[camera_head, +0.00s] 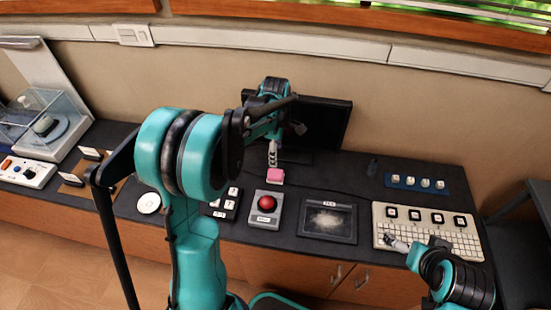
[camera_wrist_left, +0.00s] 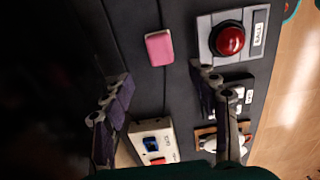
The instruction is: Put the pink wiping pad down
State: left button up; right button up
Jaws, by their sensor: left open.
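The pink wiping pad (camera_head: 275,176) lies on the dark tabletop behind the red button box. In the left wrist view the pad (camera_wrist_left: 159,48) is seen beyond my fingertips, with dark tabletop around it. My left gripper (camera_head: 272,155) is above and just behind the pad, pointing down. In the wrist view its two fingers (camera_wrist_left: 162,80) are spread wide with nothing between them. My right gripper (camera_head: 394,243) is at the white keyboard panel on the right; it is too small to tell whether its fingers are apart.
The red button box (camera_head: 265,221) stands in front of the pad. A dark framed tray (camera_head: 329,235) with a pale smudge lies to its right, then the keyboard panel (camera_head: 458,240). A monitor (camera_head: 327,122) stands behind. A blue strip (camera_head: 413,188) is at the right back.

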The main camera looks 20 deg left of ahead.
pick_arm(q)
jog(key=s+d+r+m+t, duration=0.3)
jog(key=s+d+r+m, duration=0.1)
jog(key=s+m, duration=0.5)
jog(key=s+d+r+m+t, duration=0.4)
jog(key=s+m, duration=0.5)
jog(key=m, duration=0.2)
jog(key=shift+s+d+m, duration=0.15)
jog(key=shift+s+m, duration=0.2)
jog(key=shift+m, duration=0.05)
jog(key=shift+r, duration=0.1)
